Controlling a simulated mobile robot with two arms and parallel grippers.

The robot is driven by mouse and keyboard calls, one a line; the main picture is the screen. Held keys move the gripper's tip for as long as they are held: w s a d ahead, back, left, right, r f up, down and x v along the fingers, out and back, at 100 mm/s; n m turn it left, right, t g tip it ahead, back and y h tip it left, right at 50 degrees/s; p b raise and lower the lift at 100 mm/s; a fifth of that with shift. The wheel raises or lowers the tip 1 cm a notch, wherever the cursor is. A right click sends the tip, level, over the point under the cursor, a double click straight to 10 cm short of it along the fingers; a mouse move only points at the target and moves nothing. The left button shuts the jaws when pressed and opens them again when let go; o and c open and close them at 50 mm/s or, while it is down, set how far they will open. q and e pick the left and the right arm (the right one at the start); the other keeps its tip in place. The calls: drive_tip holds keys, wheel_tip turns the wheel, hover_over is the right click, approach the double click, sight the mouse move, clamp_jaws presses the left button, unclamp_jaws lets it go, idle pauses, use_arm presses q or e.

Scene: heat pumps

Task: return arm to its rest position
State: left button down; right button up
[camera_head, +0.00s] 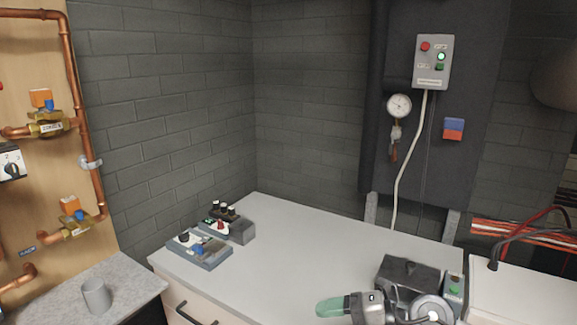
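My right gripper (337,306) shows at the bottom edge, right of the middle, with a green rounded end pointing left. Behind it are a grey wrist part and a round whitish joint of my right arm, with thin dark cables. It is over or in front of the pale worktop (290,245); I cannot tell whether it touches. Only one green shape is seen and the lower part is cut off, so its opening is unclear. No held thing is seen. My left gripper is not in view.
A dark box (408,272) with a green button stands close behind my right arm. Small switch boxes (199,249) sit at the worktop's left. A grey cup (97,296) stands on the left counter. Copper pipes (77,80) line the left panel. The worktop's middle is clear.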

wheel_tip(320, 180, up, 5)
drive_tip(key=d+m+t, duration=0.2)
drive_tip(key=m+t, duration=1.2)
drive_tip(key=t, duration=0.1)
drive_tip(key=s+d+f+m+g+h, duration=0.2)
drive_tip(key=s+d+f+m+h, duration=0.3)
drive_tip(key=d+f+m+h, duration=0.8)
drive_tip(key=s+a+f+m+g, duration=0.1)
drive_tip(key=s+f+g, duration=0.25)
drive_tip(key=s, duration=0.25)
drive_tip(key=s+a+f+g+h, duration=0.1)
drive_tip(key=s+f+g, duration=0.2)
drive_tip(key=s+g, duration=0.3)
drive_tip(key=s+f+m+g, duration=0.1)
drive_tip(key=s+f+g, duration=0.25)
drive_tip(key=s, duration=0.35)
drive_tip(key=s+f+x, duration=0.1)
drive_tip(key=s+x, duration=0.2)
drive_tip(key=x, duration=0.9)
drive_tip(key=s+d+x, duration=0.1)
drive_tip(key=s+x, duration=0.1)
drive_tip(key=x, duration=1)
drive_tip(key=s+d+f+g, duration=0.1)
drive_tip(key=s+d+f, duration=0.1)
drive_tip(key=s+f, duration=1.5)
drive_tip(key=shift+d+f+g, duration=0.15)
drive_tip(key=shift+f+g, duration=0.15)
drive_tip(key=shift+f, duration=0.05)
drive_tip(key=shift+s, duration=0.15)
